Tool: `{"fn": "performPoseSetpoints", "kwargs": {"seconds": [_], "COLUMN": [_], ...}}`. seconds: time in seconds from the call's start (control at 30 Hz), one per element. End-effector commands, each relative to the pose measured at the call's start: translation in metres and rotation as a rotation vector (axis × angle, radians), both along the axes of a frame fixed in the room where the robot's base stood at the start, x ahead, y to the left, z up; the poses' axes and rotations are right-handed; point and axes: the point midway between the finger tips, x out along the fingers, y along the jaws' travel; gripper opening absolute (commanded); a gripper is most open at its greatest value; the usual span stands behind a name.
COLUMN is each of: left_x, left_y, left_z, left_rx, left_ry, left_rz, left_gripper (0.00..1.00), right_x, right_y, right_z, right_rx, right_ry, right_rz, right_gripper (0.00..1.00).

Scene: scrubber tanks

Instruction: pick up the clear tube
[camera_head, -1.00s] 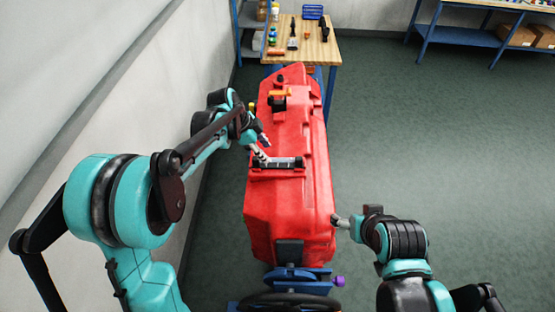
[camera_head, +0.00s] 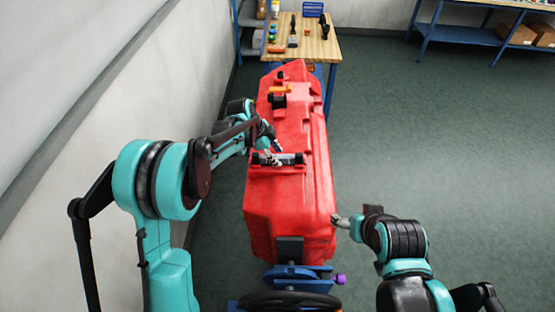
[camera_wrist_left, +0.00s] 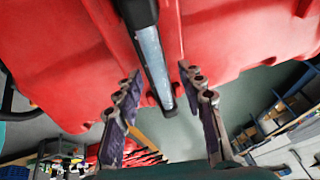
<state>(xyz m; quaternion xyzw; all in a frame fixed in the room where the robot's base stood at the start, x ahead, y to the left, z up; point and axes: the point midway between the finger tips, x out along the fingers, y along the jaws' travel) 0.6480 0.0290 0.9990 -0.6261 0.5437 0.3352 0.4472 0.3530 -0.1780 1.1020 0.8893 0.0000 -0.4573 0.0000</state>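The clear tube (camera_head: 287,159) has black ends and lies across the top of the red tank (camera_head: 290,205). In the left wrist view the tube (camera_wrist_left: 153,60) runs down the middle of the picture, with a black end at the top. My left gripper (camera_head: 274,153) is at the tube, partly hidden by its own arm in the head view. In the left wrist view its two fingers (camera_wrist_left: 158,92) stand apart, one on each side of the tube, with visible gaps. My right gripper (camera_head: 340,220) is beside the tank's right side; its fingers are too small to read.
An orange-handled valve (camera_head: 279,91) and a black fitting (camera_head: 277,101) sit farther back on the tank. A wooden workbench (camera_head: 318,47) with tools stands behind it. A white wall (camera_head: 130,60) is close on the left. The green floor (camera_head: 430,140) on the right is clear.

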Motion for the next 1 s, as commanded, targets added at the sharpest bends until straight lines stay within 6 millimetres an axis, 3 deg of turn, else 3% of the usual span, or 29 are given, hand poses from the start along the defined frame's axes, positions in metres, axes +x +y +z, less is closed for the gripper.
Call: {"fn": "performPoseSetpoints", "kwargs": {"seconds": [0.03, 0.13, 0.17, 0.67, 0.93, 1.0], "left_x": [0.0, 0.0, 0.0, 0.0, 0.0, -0.007], "left_y": [0.0, 0.0, 0.0, 0.0, 0.0, -0.013], "left_z": [0.0, 0.0, 0.0, 0.005, 0.043, 0.052], "left_rx": [0.0, 0.0, 0.0, 0.0, 0.0, 0.0], "left_ry": [0.0, 0.0, 0.0, 0.0, 0.0, 0.001], "left_rz": [0.0, 0.0, 0.001, 0.001, 0.001, -0.004], "left_gripper": [0.29, 0.02, 0.0, 0.0, 0.0, 0.0], "right_x": [0.0, 0.0, 0.0, 0.0, 0.0, 0.0], "right_y": [0.0, 0.0, 0.0, 0.0, 0.0, 0.0], "right_z": [0.0, 0.0, 0.0, 0.001, 0.013, 0.015], "right_rx": [0.0, 0.0, 0.0, 0.0, 0.0, 0.0], "right_ry": [0.0, 0.0, 0.0, 0.0, 0.0, 0.0], "right_rz": [0.0, 0.0, 0.0, 0.0, 0.0, 0.0], "right_gripper": [0.76, 0.76, 0.76, 0.76, 0.76, 0.76]}}
